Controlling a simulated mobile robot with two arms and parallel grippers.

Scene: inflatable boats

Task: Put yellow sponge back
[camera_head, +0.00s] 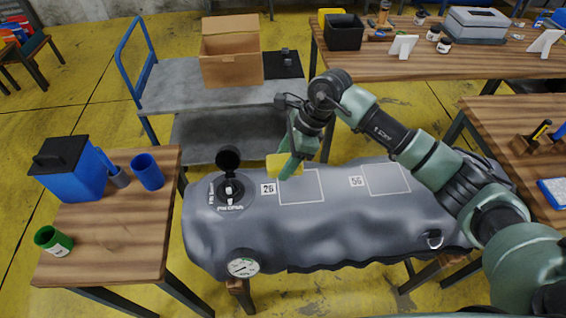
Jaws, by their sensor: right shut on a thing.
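A yellow sponge (274,163) is in the jaws of my right gripper (290,164). The gripper points down and is shut on the sponge, above the grey inflatable tube (325,222). The sponge is close to the panel marked 26 and to the right of the open black valve (230,188). From this angle I cannot tell whether the sponge touches the tube. My right arm reaches in from the right and covers part of the tube. My left gripper is not in view.
A pressure gauge (243,264) is on the tube's front. A wooden table (110,235) at left holds a blue box (68,170), a blue cup (147,171) and a green can (54,241). Behind stand a cart (180,85) with a cardboard box (231,52), and a bench with a black bin (344,32).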

